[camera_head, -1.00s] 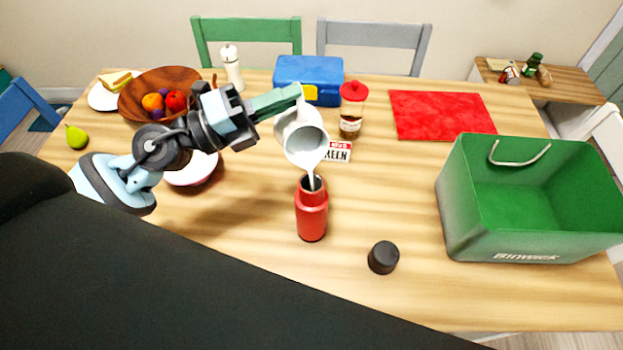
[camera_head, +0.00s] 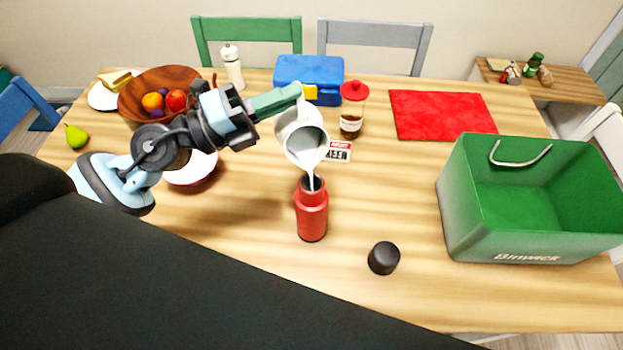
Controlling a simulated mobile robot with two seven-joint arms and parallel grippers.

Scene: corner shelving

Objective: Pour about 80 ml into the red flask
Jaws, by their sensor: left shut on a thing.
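The red flask (camera_head: 312,217) stands upright and uncapped on the wooden table. My left gripper (camera_head: 290,98) is shut on a white jug (camera_head: 297,121), which is tilted above the flask. A pale liquid shows in the jug, and a thin white stream runs from its lip into the flask's dark mouth. The level inside the flask is hidden. A black cap (camera_head: 383,258) lies on the table to the right of the flask. My right gripper is not in view.
A green crate (camera_head: 527,257) stands at the right. Behind the jug are a blue lunch box (camera_head: 308,72), a jar with a red lid (camera_head: 351,117) and a small sign (camera_head: 337,152). A bowl (camera_head: 191,170) sits under my left arm.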

